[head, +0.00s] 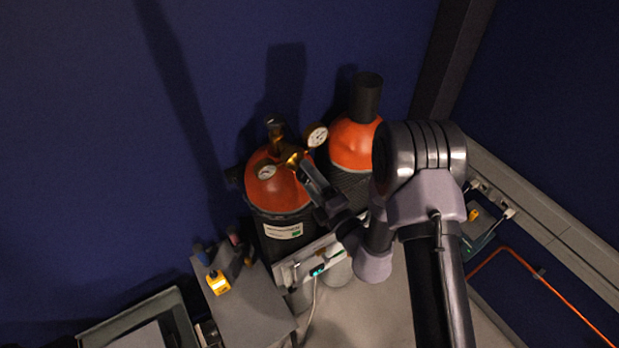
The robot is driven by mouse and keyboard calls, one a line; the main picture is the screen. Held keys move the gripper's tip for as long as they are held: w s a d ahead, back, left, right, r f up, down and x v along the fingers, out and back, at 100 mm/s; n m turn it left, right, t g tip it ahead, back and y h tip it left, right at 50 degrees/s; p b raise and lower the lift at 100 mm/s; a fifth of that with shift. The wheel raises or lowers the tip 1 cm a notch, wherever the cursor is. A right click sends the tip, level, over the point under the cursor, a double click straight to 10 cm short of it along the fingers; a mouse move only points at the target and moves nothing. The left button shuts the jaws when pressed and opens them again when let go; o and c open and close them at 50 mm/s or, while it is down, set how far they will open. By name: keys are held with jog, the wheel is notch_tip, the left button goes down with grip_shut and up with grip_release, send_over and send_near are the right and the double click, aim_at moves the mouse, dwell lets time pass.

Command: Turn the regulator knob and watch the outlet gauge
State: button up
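The regulator (293,159) is a brass fitting on top of the left gas cylinder (275,190), which has an orange shoulder and a black body with a white label. Two round gauges sit on it, a right one (316,135) and a left one (266,172). I cannot tell which is the outlet gauge, and the readings are too small to read. My gripper (303,172) reaches in from the right, with its tip at or just in front of the regulator. The knob is not clearly visible there. Whether the fingers are open, shut or touching is unclear.
A second orange-topped cylinder (353,143) with a dark cap stands close on the right. A grey stand (250,305) with a yellow device (218,282) is at lower left, beside a grey tray (185,318). An orange hose (545,283) runs along the right.

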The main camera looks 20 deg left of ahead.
jog(key=b+v, duration=0.2)
jog(key=v, duration=1.5)
jog(key=shift+s+d+b, duration=0.15)
jog(key=shift+d+b, duration=0.05)
jog(key=shift+b, duration=0.1)
jog(key=shift+a, duration=0.1)
